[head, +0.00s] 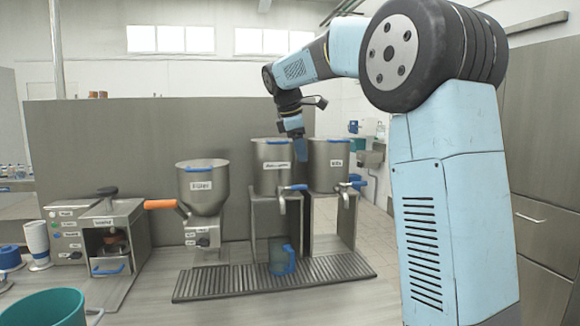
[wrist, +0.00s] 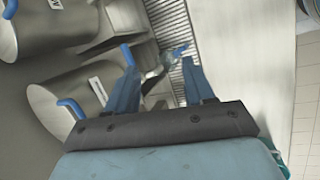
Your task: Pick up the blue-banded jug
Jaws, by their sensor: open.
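The jug (head: 282,256) stands upright on the slatted drip tray under the middle steel container's tap. In the wrist view a small blue part, likely of the jug (wrist: 174,56), shows beyond the fingers, mostly hidden. My gripper (head: 299,150) is high above the jug, in front of the steel containers and pointing down. In the wrist view my gripper (wrist: 158,78) has its two blue fingers apart, with nothing held between them.
Two steel containers (head: 272,166) (head: 329,166) with blue-handled taps stand on raised stands. A hopper (head: 203,187) and a coffee machine (head: 108,226) are to the left. The drip tray (head: 215,283) is clear left of the jug. A teal bin (head: 45,308) is at front left.

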